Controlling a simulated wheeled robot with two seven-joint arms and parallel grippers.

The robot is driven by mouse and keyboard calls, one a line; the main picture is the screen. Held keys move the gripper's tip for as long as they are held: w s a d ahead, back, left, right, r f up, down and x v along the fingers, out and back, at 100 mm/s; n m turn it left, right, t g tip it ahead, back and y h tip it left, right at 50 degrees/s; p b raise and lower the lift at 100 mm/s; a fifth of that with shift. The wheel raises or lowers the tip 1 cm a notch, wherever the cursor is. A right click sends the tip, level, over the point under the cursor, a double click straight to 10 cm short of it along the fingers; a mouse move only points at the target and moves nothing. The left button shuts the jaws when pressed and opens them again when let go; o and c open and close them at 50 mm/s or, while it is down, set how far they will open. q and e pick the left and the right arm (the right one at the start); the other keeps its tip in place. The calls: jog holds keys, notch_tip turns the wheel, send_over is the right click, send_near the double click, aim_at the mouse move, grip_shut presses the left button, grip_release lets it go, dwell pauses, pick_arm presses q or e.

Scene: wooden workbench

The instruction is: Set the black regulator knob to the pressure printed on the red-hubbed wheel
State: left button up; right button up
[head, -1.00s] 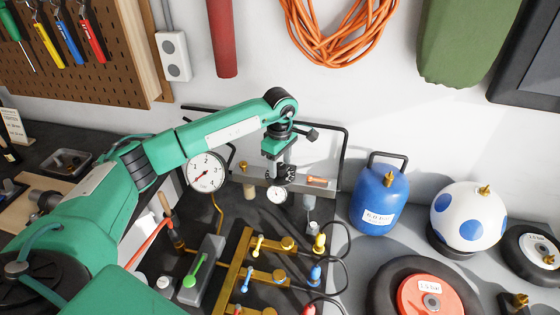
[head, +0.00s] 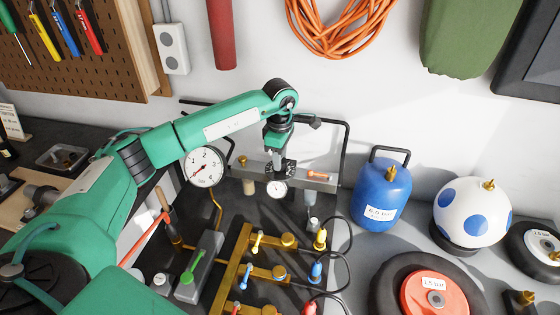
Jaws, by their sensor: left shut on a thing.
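The red-hubbed wheel (head: 411,292) lies at the lower right, a black tyre around a red hub with a white label that seems to read 1.5 bar. The black regulator knob (head: 279,170) sits on the grey regulator block at centre, mostly hidden under my left gripper (head: 278,160). My left gripper points down and is shut on the knob. A small white gauge (head: 277,189) is on the block's front below it. A large round gauge (head: 205,167) stands to the left; its needle is too small to read surely. My right gripper is not in view.
A brass manifold (head: 233,268) with several coloured valves stands in front of the block. A grey box with a green lever (head: 194,268) is left of it. A blue tank (head: 380,198), a white blue-spotted ball (head: 471,214) and another wheel (head: 535,250) stand to the right.

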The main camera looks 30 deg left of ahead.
pick_arm(q)
jog(key=n+b, duration=0.3)
jog(key=n, duration=0.1)
jog(key=shift+n, duration=0.3)
jog(key=n+b, duration=0.1)
jog(key=n, duration=0.2)
jog(key=shift+n+b, duration=0.35)
jog(key=shift+n, duration=0.05)
jog(key=n+b, duration=0.1)
jog(key=n, duration=0.4)
jog(key=shift+b, duration=0.4)
jog(key=n, duration=0.4)
jog(key=shift+r+b, duration=0.15)
jog(key=shift+b, duration=0.25)
jog(key=shift+n, duration=0.3)
jog(key=o, duration=1)
jog(key=shift+c, duration=0.2)
